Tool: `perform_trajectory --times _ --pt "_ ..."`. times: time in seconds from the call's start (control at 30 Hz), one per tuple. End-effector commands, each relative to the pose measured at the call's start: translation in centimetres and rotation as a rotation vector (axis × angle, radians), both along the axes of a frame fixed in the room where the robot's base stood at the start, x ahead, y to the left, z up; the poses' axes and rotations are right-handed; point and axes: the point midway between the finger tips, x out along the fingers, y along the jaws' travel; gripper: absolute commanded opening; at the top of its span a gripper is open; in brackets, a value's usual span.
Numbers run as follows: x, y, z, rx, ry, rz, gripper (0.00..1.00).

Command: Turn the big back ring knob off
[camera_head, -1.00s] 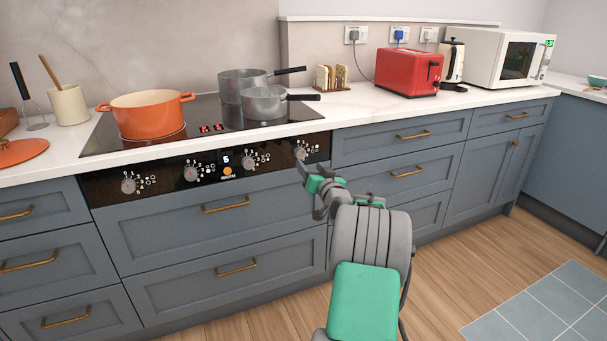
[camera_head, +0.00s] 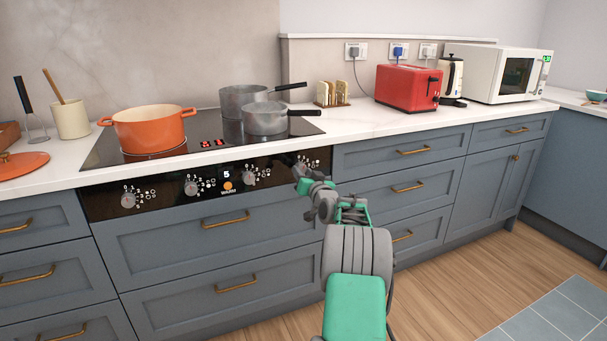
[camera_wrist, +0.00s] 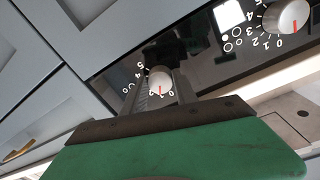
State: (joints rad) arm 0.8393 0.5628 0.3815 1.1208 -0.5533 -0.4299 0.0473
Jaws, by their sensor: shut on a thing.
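The black control panel (camera_head: 110,205) under the hob has a row of round silver knobs with white numbers. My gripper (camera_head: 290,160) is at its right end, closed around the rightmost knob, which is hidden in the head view. In the wrist view, this knob (camera_wrist: 160,77) sits between my two fingers (camera_wrist: 161,96), one on either side. Its red mark points down in the picture, near the low numbers; the exact setting is too small to tell. The neighbouring knob (camera_wrist: 288,16) has its red mark at 0.
An orange pot (camera_head: 150,130) and two grey saucepans, one at the back (camera_head: 238,98) and one in front (camera_head: 265,118), stand on the black hob (camera_head: 190,150). Red digits glow on it. Drawers with brass handles (camera_head: 226,218) lie below. The floor at right is clear.

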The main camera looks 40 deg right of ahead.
Motion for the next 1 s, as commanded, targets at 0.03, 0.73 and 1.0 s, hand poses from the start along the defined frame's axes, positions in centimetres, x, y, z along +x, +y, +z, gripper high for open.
perform_trajectory --times 0.03,0.73,1.0 --pt "-0.02 -0.01 -0.01 0.0 0.0 0.0 0.27" --pt "-0.04 -0.05 -0.25 -0.038 0.01 -0.001 0.0" --pt "-0.03 -0.1 -0.57 -0.183 0.051 -0.001 0.0"
